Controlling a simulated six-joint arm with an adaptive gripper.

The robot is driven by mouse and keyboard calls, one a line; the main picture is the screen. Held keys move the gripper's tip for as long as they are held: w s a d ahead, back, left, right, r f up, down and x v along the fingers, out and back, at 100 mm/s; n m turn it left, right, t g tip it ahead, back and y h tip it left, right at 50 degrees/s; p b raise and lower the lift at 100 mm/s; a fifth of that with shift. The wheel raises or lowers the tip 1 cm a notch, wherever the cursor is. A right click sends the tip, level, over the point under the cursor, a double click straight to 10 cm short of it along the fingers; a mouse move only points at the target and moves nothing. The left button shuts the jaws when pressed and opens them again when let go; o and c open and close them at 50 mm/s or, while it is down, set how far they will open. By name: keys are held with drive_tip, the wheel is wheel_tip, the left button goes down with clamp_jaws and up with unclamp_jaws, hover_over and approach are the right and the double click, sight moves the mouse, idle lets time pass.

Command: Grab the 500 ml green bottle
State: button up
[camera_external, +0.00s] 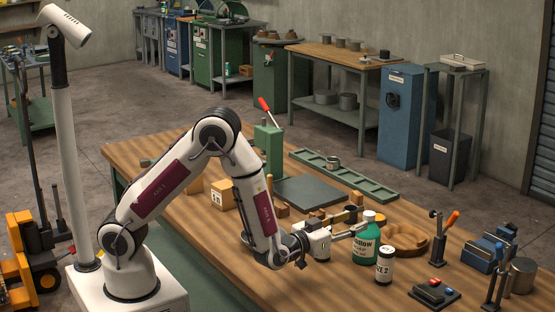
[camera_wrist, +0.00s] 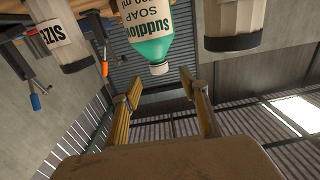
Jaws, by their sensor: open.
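The green bottle (camera_external: 364,247) stands upright on the wooden table, with a white cap and a white label. In the wrist view, which is upside down, the green bottle (camera_wrist: 153,47) shows its cap pointing down the picture, its label reading "SOAP". My gripper (camera_external: 356,221) is just left of the bottle's upper part, pointing at it. In the wrist view my gripper (camera_wrist: 163,82) has its two fingers apart, with the cap just beyond the gap between the tips. Nothing is held. I cannot tell whether a finger touches the bottle.
A small white jar with a dark lid (camera_external: 385,265) stands close to the bottle's right. A brown wooden bowl-like piece (camera_external: 408,243) lies behind it. A black box with red buttons (camera_external: 434,293) and an orange-handled clamp (camera_external: 438,240) stand further right. The table's front middle is clear.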

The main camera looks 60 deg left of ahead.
sight(365, 215)
drive_tip(key=shift+w, duration=1.15)
drive_tip(key=shift+w, duration=0.15)
drive_tip(key=shift+w+r, duration=0.15)
drive_tip(key=shift+w, duration=2.3)
drive_tip(key=shift+r, duration=0.1)
clamp_jaws()
